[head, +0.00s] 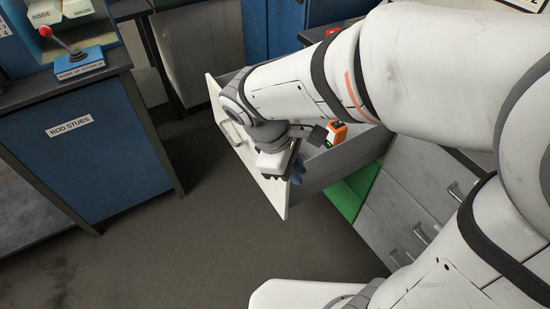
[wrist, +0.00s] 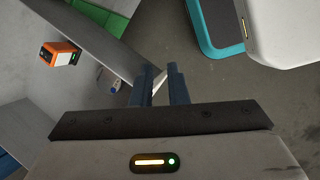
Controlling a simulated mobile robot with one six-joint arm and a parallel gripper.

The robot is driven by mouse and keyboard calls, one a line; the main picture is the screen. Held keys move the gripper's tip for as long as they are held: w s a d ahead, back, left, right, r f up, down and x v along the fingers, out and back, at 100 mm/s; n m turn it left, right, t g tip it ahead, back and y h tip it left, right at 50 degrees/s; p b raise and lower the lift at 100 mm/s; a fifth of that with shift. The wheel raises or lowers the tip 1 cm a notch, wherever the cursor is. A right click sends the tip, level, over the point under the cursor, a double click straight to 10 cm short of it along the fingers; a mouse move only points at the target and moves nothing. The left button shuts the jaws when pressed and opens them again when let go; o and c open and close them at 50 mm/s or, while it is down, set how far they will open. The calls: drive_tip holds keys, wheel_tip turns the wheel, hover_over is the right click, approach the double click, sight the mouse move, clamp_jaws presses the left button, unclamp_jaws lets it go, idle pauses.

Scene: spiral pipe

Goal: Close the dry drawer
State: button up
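The pulled-out drawer (head: 222,103) has a white front panel and grey sides; no label on it is readable, so I cannot confirm it is the dry drawer. Its handle (head: 231,132) is on the front's outer face. My gripper (head: 298,170) hangs over the drawer near the front panel's right end, with the panel partly hidden behind my wrist. In the wrist view, the blue fingers of my gripper (wrist: 158,82) stand slightly apart. A pale edge shows between or just beyond them; I cannot tell whether they touch it. An orange-and-black device (head: 337,132) is inside the drawer.
Grey cabinet drawers with handles (head: 421,232) and a green panel (head: 345,199) are beside the open drawer. A blue ROD STUBS cabinet (head: 75,150) stands at left, with a red-knobbed lever (head: 62,44) on top. Bare floor (head: 190,245) lies in front.

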drive_tip(key=a+f+n+b, duration=0.1)
drive_tip(key=a+f, duration=0.1)
drive_tip(key=a+f+n+t+h+b, duration=0.1)
drive_tip(key=a+f+n, duration=0.1)
drive_tip(key=s+a+f+n+b, duration=0.1)
drive_tip(key=a, duration=0.1)
drive_tip(key=shift+a+f+n+h, duration=0.25)
drive_tip(key=shift+f+n+h, duration=0.05)
drive_tip(key=shift+f+n, duration=0.1)
clamp_jaws()
drive_tip(key=s+a+f+n+t+h+b, duration=0.1)
drive_tip(key=s+a+f+n+t+b, duration=0.25)
drive_tip(key=a+f+n, duration=0.35)
drive_tip(key=m+b, duration=0.1)
drive_tip(key=b, duration=0.3)
approach(281, 201)
drive_tip(key=x, duration=0.5)
drive_tip(key=shift+w+d+f, duration=0.15)
drive_tip(key=shift+d+f, duration=0.05)
drive_tip(key=shift+f, duration=0.1)
drive_tip(key=shift+d, duration=0.1)
